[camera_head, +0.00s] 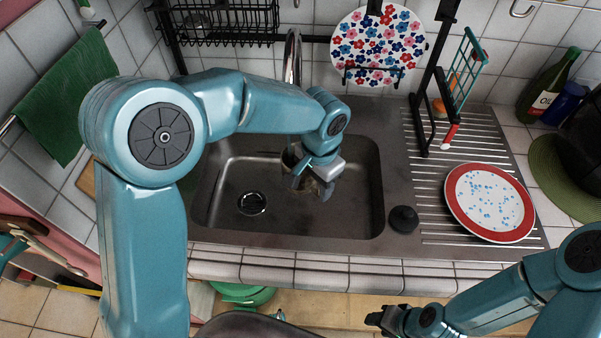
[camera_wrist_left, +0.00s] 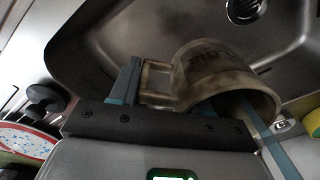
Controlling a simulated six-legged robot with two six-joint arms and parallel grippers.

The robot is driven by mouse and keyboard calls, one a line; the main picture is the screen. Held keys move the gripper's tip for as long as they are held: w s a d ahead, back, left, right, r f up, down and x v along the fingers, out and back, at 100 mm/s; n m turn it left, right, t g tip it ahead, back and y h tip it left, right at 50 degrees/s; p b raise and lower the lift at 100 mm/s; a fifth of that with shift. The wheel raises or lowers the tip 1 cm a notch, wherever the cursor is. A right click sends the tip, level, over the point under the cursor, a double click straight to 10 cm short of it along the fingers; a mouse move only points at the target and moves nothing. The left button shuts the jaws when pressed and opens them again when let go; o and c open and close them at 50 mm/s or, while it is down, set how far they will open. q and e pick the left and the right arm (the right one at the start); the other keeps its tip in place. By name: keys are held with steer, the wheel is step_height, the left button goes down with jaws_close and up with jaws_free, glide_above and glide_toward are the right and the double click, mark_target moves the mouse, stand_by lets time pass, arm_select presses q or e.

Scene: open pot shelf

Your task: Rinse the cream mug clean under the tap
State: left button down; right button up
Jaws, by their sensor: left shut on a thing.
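My left gripper (camera_head: 313,184) is inside the sink basin (camera_head: 225,180), shut on the cream mug. In the left wrist view the mug (camera_wrist_left: 208,72) lies tilted between the fingers, its handle toward the left finger and its rim toward the right one. Brownish stains and dark lettering show on its wall. In the head view my wrist hides most of it. The chrome tap (camera_head: 292,58) rises behind the sink, its lower part hidden by my arm. No water stream shows. My right gripper (camera_head: 377,319) is low in front of the counter; its jaw opening is unclear.
A black knob (camera_head: 403,219) sits on the sink's right rim. An oil bottle (camera_head: 545,92) stands back right.

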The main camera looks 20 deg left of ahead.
arm_select(q)
steer(key=shift+w+d, duration=0.15)
steer(key=shift+s+a, duration=0.45)
steer(key=shift+w+d, duration=0.1)
steer(key=shift+d, duration=0.05)
steer(key=shift+w+d, duration=0.3)
steer(key=shift+w, duration=0.05)
stand_by(0.3)
steer(key=shift+s+a, duration=0.1)
steer(key=shift+s+a+b, duration=0.3)
steer(key=shift+s, duration=0.05)
